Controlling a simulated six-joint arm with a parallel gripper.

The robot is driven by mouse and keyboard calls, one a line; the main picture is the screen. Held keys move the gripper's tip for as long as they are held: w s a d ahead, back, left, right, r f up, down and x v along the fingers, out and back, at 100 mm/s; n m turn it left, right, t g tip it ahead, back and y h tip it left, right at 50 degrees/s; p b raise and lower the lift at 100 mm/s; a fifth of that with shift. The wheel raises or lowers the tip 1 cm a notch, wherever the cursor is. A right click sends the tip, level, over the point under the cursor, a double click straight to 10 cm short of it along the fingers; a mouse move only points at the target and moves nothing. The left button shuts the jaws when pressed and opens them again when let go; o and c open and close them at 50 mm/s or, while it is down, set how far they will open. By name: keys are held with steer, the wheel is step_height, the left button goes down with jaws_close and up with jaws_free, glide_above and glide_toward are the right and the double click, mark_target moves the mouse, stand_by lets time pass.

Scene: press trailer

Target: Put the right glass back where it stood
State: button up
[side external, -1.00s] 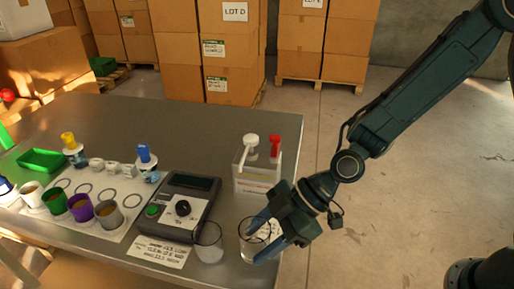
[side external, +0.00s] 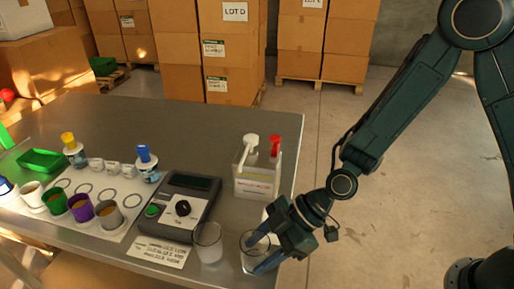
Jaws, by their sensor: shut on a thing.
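The right glass (side external: 247,258) is clear and looks upright near the front right corner of the table. My gripper (side external: 260,256) reaches it from the right, with its blue fingers shut on the glass. The fingers hide part of the glass, and I cannot tell whether its base touches the table. The left glass (side external: 208,244) stands a short way to its left, apart from it, in front of the grey device.
The grey device (side external: 180,207) with a dial and green button stands left of the glasses, a printed card (side external: 160,252) before it. A holder (side external: 257,182) with white and red handles stands behind my gripper. Several cups (side external: 80,207) line the left. The table's right edge is close.

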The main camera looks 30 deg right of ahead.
steer(key=shift+f, duration=0.1)
steer(key=o, duration=1.1)
steer(key=shift+o, duration=0.2)
steer(key=shift+d+r, duration=0.25)
steer(key=shift+r, duration=0.1)
steer(key=v, duration=1.1)
steer(key=shift+s+d, duration=0.1)
steer(key=shift+d, duration=0.1)
